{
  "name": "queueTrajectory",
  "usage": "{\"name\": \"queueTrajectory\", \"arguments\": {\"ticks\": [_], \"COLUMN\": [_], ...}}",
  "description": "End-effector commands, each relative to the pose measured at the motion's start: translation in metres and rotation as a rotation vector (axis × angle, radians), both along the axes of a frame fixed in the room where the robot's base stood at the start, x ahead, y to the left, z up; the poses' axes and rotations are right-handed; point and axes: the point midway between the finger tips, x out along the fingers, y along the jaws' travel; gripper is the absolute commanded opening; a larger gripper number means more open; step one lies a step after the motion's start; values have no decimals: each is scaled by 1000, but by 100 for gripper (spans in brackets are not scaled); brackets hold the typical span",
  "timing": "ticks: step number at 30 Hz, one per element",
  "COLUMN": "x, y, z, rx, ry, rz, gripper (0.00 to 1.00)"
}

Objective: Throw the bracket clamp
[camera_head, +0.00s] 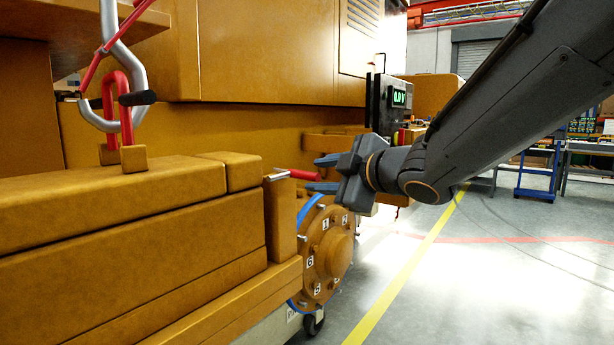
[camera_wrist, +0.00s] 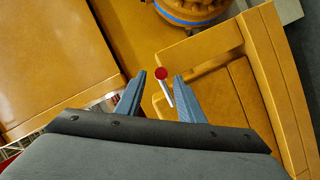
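The bracket clamp appears as a lever with a red handle (camera_head: 298,174) and a silver end, on top of an orange-brown post (camera_head: 281,220) beside the round numbered hub. In the wrist view the red tip (camera_wrist: 161,73) is seen nearly end-on, with a silver rod below it. My gripper (camera_head: 322,174) comes from the right, its two blue-grey fingers spread above and below the handle's outer end. In the wrist view my gripper (camera_wrist: 160,78) shows the red tip between the fingertips, with gaps on both sides. I cannot tell exactly how deep the handle reaches between the fingers.
The numbered hub (camera_head: 328,252) with a blue rim is just below my gripper. A box with a green display (camera_head: 398,97) stands behind my gripper. Open floor (camera_head: 480,270) lies right.

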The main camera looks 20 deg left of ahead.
Motion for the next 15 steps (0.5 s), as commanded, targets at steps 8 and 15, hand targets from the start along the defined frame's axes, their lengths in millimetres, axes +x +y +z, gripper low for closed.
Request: {"name": "queueTrajectory", "arguments": {"ticks": [8, 15], "x": [26, 35], "y": [29, 39], "z": [-9, -12], "rx": [1, 0], "ry": [3, 3], "rz": [-1, -3], "gripper": [35, 35]}}
